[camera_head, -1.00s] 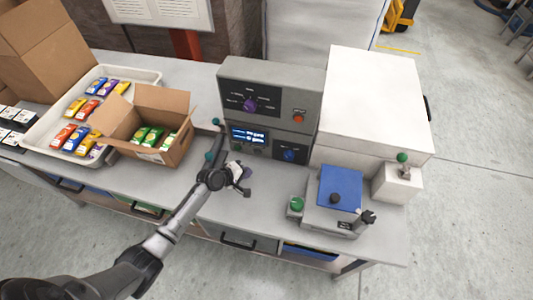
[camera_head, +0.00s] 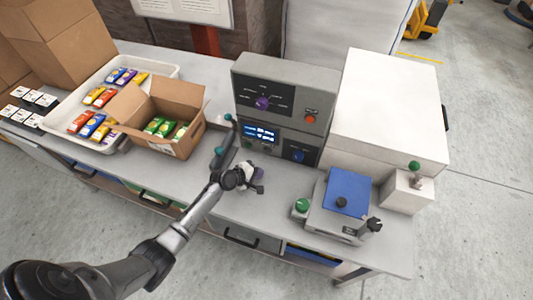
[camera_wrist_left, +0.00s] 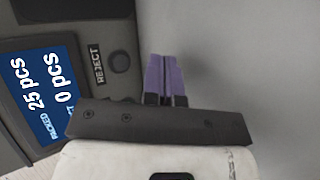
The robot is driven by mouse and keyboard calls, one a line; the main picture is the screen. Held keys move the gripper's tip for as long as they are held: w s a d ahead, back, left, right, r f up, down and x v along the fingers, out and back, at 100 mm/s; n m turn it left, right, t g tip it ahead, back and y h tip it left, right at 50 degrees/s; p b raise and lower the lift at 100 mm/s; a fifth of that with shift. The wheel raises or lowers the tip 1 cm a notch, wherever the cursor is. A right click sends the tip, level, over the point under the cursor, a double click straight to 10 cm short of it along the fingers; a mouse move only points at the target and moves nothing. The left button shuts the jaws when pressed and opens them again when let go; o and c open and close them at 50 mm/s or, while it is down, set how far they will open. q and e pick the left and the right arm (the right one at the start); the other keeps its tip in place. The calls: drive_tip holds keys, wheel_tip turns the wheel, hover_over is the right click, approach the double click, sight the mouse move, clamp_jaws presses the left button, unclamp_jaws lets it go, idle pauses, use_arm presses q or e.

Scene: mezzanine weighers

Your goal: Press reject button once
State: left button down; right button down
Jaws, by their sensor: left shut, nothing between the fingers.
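The reject button (camera_wrist_left: 120,62) is a dark round button beside its REJECT label in the left wrist view. It sits below the blue lit display (camera_wrist_left: 40,90), which reads 25 pcs and 0 pcs; this display also shows in the head view (camera_head: 260,133). My left gripper (camera_head: 259,188) is in front of the lower part of the grey control panel, over the bench. Its purple fingers (camera_wrist_left: 167,75) are shut together and empty. In the wrist view they appear beside the button, with a gap between; their depth to the panel is hard to tell.
A blue-topped scale (camera_head: 346,190) and a green button (camera_head: 302,205) stand to the right. An open carton (camera_head: 150,130) and a tray (camera_head: 165,72) stand left.

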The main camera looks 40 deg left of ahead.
sight(267, 151)
use_arm(q)
drive_tip(key=w+b, duration=0.1)
drive_tip(key=w, duration=0.1)
drive_tip(key=w+a+b, duration=0.1)
drive_tip(key=w, duration=0.1)
drive_tip(key=shift+a+f+b, duration=0.1)
drive_tip(key=shift+a+b, duration=0.05)
drive_tip(key=shift+b, duration=0.2)
drive_tip(key=shift+w+a+b, duration=0.3)
drive_tip(key=shift+w+b, duration=0.1)
drive_tip(key=shift+w, duration=0.7)
idle(0.8)
drive_tip(key=shift+w+a, duration=0.1)
drive_tip(key=shift+w, duration=0.05)
